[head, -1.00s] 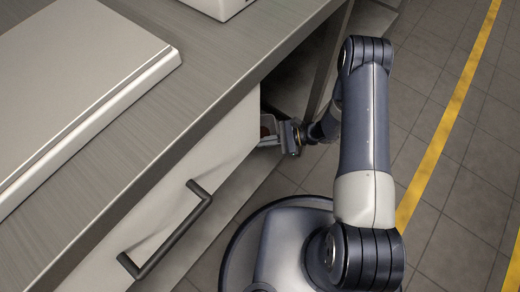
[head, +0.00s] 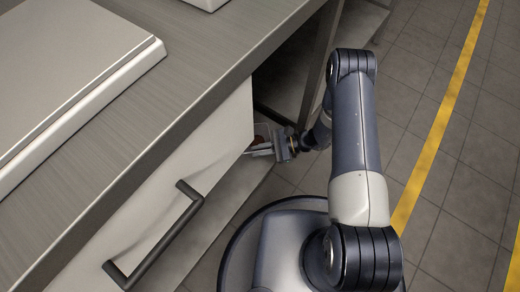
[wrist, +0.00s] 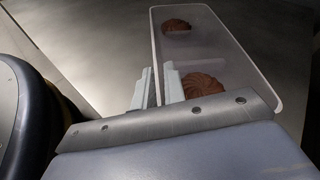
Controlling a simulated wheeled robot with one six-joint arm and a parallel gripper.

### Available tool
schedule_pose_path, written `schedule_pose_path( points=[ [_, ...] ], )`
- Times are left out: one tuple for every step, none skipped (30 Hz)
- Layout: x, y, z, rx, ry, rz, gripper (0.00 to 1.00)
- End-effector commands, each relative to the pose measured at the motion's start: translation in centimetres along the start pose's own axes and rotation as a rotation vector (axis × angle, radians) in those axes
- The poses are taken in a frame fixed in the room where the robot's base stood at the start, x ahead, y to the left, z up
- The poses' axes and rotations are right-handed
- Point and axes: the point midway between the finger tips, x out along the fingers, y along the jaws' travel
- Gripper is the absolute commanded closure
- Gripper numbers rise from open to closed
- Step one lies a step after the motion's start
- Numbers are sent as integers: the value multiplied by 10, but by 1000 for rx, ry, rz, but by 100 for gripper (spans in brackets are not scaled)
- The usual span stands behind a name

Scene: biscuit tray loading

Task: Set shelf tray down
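The shelf tray (wrist: 222,58) is a pale, narrow, see-through tray with rounded corners. Two round brown biscuits (wrist: 177,26) (wrist: 205,84) show in it, the nearer one partly hidden by my gripper. My gripper (wrist: 157,88) has one pale finger outside the tray's left wall and one inside, closed on that wall. In the head view my gripper (head: 284,146) and a small part of the tray (head: 261,151) show low beside the cabinet, under the worktop. The grey surface (wrist: 85,55) lies below the tray; I cannot tell whether they touch.
The worktop (head: 130,118) overhangs on the left, with a white-edged flat unit (head: 75,75) on it. A white drawer front (head: 190,170) with a dark handle (head: 160,240) is near my base. Open tiled floor with a yellow line (head: 440,120) lies right.

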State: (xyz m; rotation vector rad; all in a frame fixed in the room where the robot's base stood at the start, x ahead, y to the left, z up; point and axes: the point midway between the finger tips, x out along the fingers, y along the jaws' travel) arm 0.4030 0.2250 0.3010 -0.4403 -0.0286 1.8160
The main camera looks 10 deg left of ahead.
Motion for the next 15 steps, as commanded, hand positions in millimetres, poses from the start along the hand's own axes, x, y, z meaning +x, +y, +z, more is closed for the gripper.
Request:
schedule_pose_path(
  points=[
    [0,0,0,0,0,0,84],
    [0,0,0,0,0,0,82],
    [0,0,0,0,0,0,79],
    [0,0,0,0,0,0,76],
    [0,0,0,0,0,0,76],
    [0,0,0,0,0,0,76],
    [0,0,0,0,0,0,76],
    [0,0,0,0,0,0,76],
    [0,0,0,0,0,0,76],
    [0,0,0,0,0,0,76],
    [0,0,1,0,0,0,76],
    [0,0,2,0,0,0,76],
    [-1,-1,3,0,0,0,76],
    [-1,-1,4,0,0,0,76],
    [-3,-2,6,0,0,-1,76]
  ],
)
